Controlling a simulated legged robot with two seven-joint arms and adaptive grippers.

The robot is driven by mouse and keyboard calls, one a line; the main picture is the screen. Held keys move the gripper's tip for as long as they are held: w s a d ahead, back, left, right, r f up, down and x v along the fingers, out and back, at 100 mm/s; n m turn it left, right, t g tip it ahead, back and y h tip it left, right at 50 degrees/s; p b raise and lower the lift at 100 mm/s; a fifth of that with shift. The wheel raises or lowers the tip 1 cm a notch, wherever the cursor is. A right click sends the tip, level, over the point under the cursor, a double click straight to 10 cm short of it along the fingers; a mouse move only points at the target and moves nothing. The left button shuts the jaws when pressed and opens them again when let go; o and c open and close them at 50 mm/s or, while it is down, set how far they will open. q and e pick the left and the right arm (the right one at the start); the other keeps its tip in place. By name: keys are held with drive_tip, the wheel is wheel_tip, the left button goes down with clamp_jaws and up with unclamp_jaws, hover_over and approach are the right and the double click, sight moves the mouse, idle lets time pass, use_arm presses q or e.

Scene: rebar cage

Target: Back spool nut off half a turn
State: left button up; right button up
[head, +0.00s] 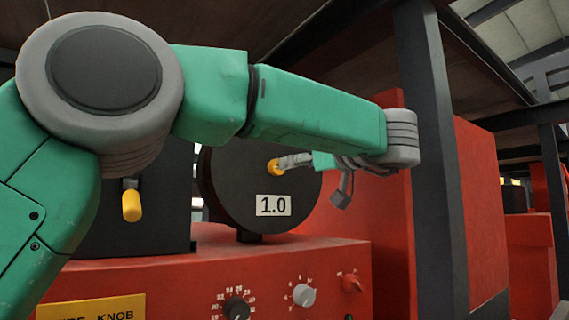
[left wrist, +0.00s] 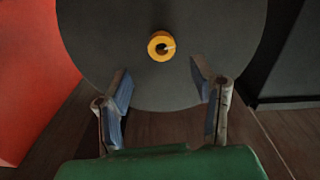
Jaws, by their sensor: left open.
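The spool nut is a small yellow ring (head: 273,166) at the centre of a dark round spool (head: 225,185) marked 1.0. In the left wrist view the nut (left wrist: 161,46) sits at the upper middle of the dark spool face (left wrist: 100,40). My left gripper (head: 283,163) reaches in from the right of the nut in the head view, with its fingertips close by it. In the left wrist view its two fingers (left wrist: 160,72) are spread apart, with nothing between them. The nut shows just beyond the tips, roughly centred between them. Whether a fingertip touches it cannot be told. My right gripper is not seen.
A red machine housing (head: 200,270) with dials and a yellow label (head: 92,308) lies below the spool. A yellow-handled lever (head: 131,203) is at the left. A dark upright post (head: 435,160) stands right of my left wrist.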

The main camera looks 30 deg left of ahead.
sight(277, 167)
use_arm(q)
drive_tip(key=p+x, duration=0.1)
drive_tip(key=x, duration=0.5)
drive_tip(key=shift+a, duration=0.3)
drive_tip(key=shift+d, duration=0.1)
drive_tip(key=shift+c, duration=0.4)
drive_tip(key=c, duration=1.1)
